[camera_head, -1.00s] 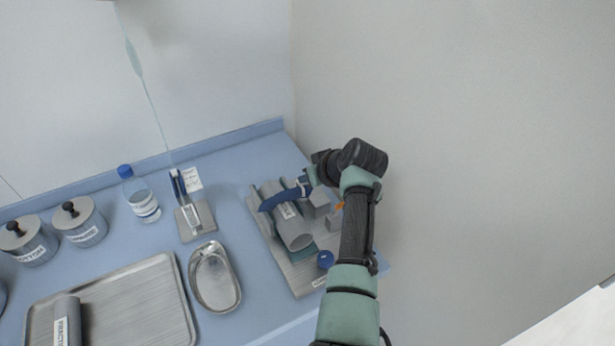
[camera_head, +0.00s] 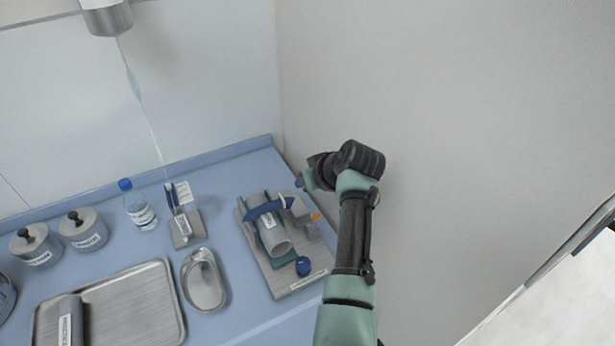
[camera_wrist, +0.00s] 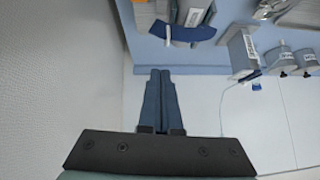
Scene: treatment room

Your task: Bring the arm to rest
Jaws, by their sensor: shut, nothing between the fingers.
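My gripper (camera_wrist: 160,82) shows in the wrist view with its two blue fingers side by side and closed, nothing between them. In the head view, my gripper (camera_head: 301,182) is small and partly hidden by my wrist. It hangs beside the right end of the blue counter (camera_head: 222,228), near the wall and to the right of the grey board (camera_head: 297,284). My arm is stretched forward from the bottom of the head view.
The board carries a grey cylinder (camera_head: 276,243) with a blue strap (camera_head: 268,209), grey blocks and a blue ball (camera_head: 303,266). A kidney dish (camera_head: 204,282), metal tray (camera_head: 134,300), bottle (camera_head: 143,212) and canisters (camera_head: 84,230) stand left. The plain wall (camera_head: 450,130) is close right.

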